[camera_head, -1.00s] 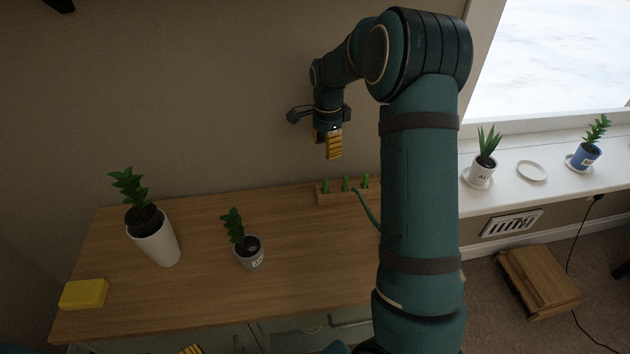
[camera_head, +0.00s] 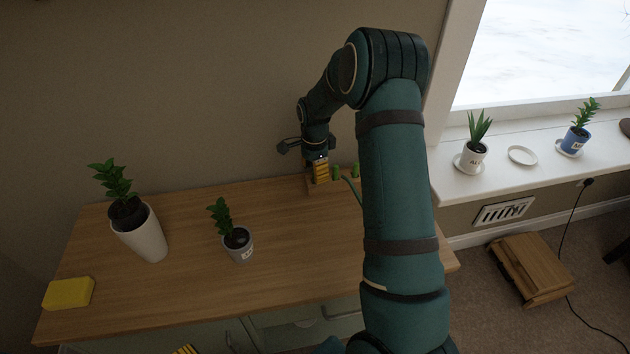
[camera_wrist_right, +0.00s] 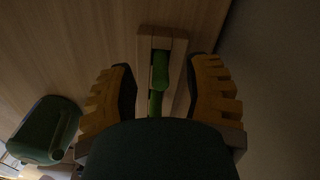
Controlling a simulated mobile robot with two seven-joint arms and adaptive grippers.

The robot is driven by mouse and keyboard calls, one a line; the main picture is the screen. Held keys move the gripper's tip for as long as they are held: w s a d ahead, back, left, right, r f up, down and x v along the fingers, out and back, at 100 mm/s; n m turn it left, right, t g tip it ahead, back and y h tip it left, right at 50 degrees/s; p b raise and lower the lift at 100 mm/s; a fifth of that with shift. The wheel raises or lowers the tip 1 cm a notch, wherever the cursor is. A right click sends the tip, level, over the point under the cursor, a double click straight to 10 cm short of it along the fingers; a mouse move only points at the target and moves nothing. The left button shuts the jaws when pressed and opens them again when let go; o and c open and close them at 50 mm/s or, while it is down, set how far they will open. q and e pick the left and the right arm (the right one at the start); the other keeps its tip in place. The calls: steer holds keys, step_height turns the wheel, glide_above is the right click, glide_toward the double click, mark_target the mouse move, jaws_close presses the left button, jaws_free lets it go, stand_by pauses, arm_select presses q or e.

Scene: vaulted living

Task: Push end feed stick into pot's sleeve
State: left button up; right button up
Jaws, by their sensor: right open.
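A wooden rack (camera_head: 312,189) holding upright green feed sticks stands at the back of the wooden sideboard. My right gripper (camera_head: 321,174) is over the rack's left end and hides the end stick in the head view. In the right wrist view its fingers (camera_wrist_right: 162,88) are open on either side of the rack (camera_wrist_right: 178,44), with a green stick (camera_wrist_right: 160,72) between them, apparently not gripped. A leafy plant in a dark inner pot sits in a tall white sleeve (camera_head: 146,240). A small grey labelled pot (camera_head: 240,251) stands right of it. Yellow fingertips of my left gripper (camera_head: 186,350) barely show at the bottom edge.
A yellow sponge-like block (camera_head: 68,293) lies at the sideboard's front left. A green can-like object (camera_wrist_right: 42,132) stands near the rack. The windowsill holds a white pot (camera_head: 473,157), an empty saucer (camera_head: 522,155) and a blue pot (camera_head: 575,142).

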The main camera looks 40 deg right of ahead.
steer(key=shift+f, duration=0.7)
steer(key=shift+r, duration=0.1)
jaws_close()
